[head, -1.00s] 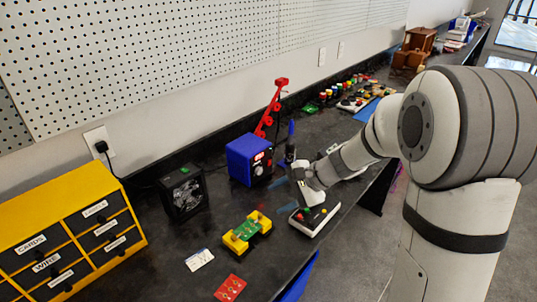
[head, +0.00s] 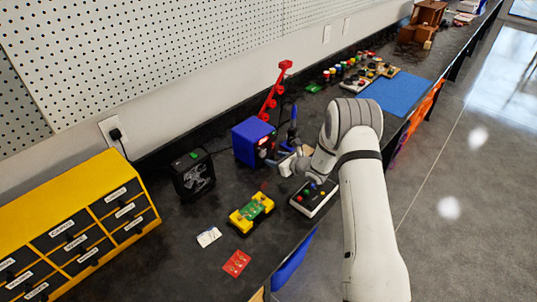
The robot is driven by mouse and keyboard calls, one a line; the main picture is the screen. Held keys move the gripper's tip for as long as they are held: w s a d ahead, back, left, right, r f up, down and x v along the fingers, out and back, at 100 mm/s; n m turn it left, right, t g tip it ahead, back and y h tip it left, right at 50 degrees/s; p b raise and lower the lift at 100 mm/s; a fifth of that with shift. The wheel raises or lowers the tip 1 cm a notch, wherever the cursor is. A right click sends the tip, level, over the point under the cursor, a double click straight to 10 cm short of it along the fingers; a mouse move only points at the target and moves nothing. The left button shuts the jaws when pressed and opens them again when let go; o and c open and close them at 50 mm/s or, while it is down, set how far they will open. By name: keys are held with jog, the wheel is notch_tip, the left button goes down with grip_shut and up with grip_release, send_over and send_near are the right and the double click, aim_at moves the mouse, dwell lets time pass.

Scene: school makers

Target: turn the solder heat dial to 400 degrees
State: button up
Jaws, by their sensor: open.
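The blue solder station (head: 247,149) stands on the black bench near the wall, with a lit red display (head: 263,143) on its front face. Its heat dial cannot be made out clearly, so I cannot read its setting. My gripper (head: 286,165) is open, just right of the station's front face and close to it. The fingertips are small and partly hidden by my wrist. I cannot tell whether they touch the dial. A blue-handled soldering iron (head: 293,124) stands upright behind my gripper.
A black fan box (head: 192,175) stands left of the station. A yellow holder with a green board (head: 251,209) and a button box (head: 313,198) lie in front. A red jointed arm (head: 273,92) rises behind. Yellow drawers (head: 75,235) fill the lower left.

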aim_at(264, 155)
jog(key=shift+p+x, duration=0.7)
jog(key=shift+x, duration=2.05)
jog(key=shift+c, duration=0.2)
